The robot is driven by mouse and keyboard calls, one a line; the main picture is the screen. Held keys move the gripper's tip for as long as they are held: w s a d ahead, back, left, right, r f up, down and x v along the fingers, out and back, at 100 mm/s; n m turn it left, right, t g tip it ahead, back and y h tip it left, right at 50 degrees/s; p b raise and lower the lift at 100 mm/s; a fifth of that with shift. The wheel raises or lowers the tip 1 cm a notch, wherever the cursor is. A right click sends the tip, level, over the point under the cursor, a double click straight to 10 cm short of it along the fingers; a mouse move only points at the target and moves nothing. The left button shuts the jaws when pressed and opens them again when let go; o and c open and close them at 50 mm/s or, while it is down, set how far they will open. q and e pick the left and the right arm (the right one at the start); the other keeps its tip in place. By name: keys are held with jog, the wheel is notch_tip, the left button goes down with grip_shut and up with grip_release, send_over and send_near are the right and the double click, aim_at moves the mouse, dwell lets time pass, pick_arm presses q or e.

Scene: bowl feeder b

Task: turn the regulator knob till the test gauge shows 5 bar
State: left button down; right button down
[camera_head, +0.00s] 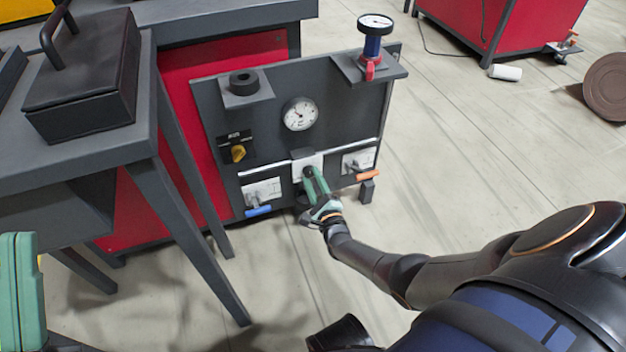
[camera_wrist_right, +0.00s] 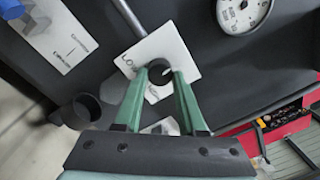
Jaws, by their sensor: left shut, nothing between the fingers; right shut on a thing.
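The regulator knob (camera_head: 308,171) is dark and round, on a white plate low on the grey panel. It also shows in the right wrist view (camera_wrist_right: 159,72). My right gripper (camera_head: 314,182) is shut on it, one green finger on each side. A white round gauge (camera_head: 299,114) sits on the panel above the knob. A second gauge (camera_head: 375,22) stands on a blue body on the right shelf. Neither reading is legible, and I cannot tell which is the test gauge. My left gripper (camera_head: 20,290) is shut and empty at the lower left, partly out of frame.
A yellow switch (camera_head: 238,153) is left of the knob. A blue-handled valve (camera_head: 258,210) and an orange-handled valve (camera_head: 367,175) flank the knob low on the panel. A dark workbench (camera_head: 75,150) bearing a box stands at left. The floor at right is mostly clear.

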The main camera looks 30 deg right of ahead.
jog(key=c, duration=0.5)
grip_release()
jog(key=shift+s, duration=0.1)
jog(key=shift+s+a, duration=0.1)
jog(key=shift+s, duration=0.25)
jog(key=p+v, duration=0.4)
jog(key=v, duration=0.7)
jog(key=shift+a, duration=0.1)
